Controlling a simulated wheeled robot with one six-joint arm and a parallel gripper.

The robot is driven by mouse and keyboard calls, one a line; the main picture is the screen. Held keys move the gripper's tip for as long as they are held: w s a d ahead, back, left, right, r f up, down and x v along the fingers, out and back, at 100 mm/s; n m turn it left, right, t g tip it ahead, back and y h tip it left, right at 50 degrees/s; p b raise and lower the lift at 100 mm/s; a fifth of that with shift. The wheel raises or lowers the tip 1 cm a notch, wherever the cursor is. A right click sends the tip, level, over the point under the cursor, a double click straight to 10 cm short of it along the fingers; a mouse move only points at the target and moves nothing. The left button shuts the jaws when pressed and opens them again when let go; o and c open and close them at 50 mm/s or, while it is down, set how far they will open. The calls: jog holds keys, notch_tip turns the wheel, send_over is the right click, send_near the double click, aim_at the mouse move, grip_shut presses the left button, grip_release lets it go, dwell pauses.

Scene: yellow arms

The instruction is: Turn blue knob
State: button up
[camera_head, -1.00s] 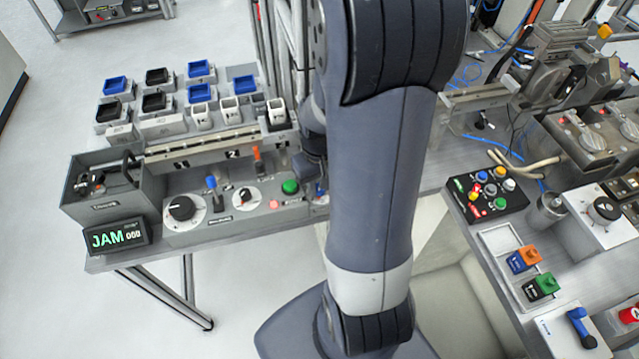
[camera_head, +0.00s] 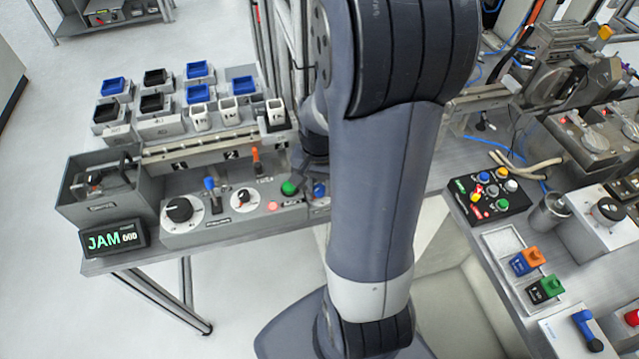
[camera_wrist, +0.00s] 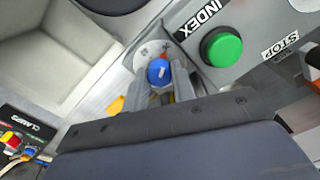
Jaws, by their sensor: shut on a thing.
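The blue knob (camera_wrist: 158,70) shows in the wrist view as a round blue cap with a pale pointer mark, on a light round plate. My gripper (camera_wrist: 161,76) has one grey finger on each side of it and is shut on it. In the head view the knob (camera_head: 319,189) is a small blue spot at the right end of the grey control panel, partly hidden by my arm. My gripper (camera_head: 316,172) is above it there, and its fingertips are hard to make out.
A green button (camera_wrist: 222,47) by the INDEX label sits close beside the knob. The panel (camera_head: 215,224) also carries black dials and upright levers. A JAM display (camera_head: 112,238) and grey bin (camera_head: 85,205) stand left. A second bench with buttons (camera_head: 487,192) lies right.

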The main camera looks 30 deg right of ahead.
aim_at(319, 187)
jog(key=shift+w, duration=0.1)
dwell(0.3)
jog(key=o, duration=0.7)
jog(key=shift+r, duration=0.1)
notch_tip(319, 187, up, 11)
jog(key=shift+f, duration=0.2)
notch_tip(319, 187, down, 11)
jog(key=shift+r, duration=0.1)
dwell(0.7)
dwell(0.3)
